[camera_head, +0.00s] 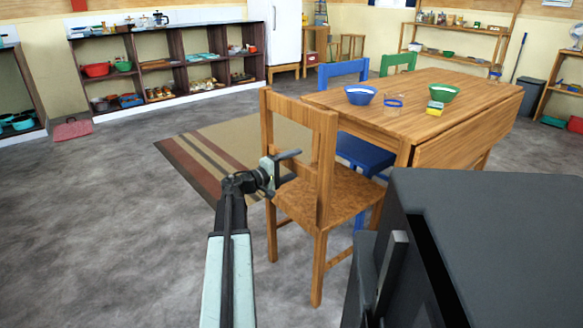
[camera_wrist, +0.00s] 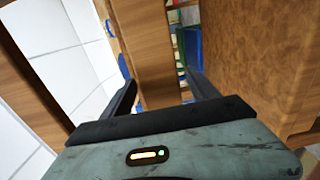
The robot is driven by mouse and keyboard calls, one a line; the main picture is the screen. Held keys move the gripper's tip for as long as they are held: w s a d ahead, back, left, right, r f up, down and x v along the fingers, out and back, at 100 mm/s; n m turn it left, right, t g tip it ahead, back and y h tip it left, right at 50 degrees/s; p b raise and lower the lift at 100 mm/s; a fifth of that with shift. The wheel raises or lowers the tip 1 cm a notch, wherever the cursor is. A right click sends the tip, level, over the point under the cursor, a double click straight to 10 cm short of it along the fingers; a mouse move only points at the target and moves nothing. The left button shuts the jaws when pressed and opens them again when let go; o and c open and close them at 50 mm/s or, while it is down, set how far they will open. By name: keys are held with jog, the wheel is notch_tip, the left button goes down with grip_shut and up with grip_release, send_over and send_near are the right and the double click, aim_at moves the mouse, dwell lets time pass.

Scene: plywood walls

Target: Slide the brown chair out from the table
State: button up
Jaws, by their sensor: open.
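The brown wooden chair (camera_head: 327,192) stands at the near left end of the wooden table (camera_head: 440,98) in the head view. My arm reaches up from the bottom, and my gripper (camera_head: 288,168) is at the chair's back, just above seat height. Gaps seem to remain beside the slat; contact is not clear. The chair's seat (camera_wrist: 265,60) shows at the right of the wrist view.
A blue chair (camera_head: 362,153) and a green chair (camera_head: 398,62) stand at the table. Bowls (camera_head: 360,95), a glass and a sponge are on it. A striped rug (camera_head: 215,150) lies behind the brown chair. Grey floor (camera_head: 120,220) is clear at left.

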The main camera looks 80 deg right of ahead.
grip_shut()
jog(key=shift+r, duration=0.15)
jog(key=shift+r+p, duration=1.2)
jog(key=shift+p, duration=0.15)
jog(key=shift+a+f, duration=0.1)
jog(key=shift+a, duration=0.2)
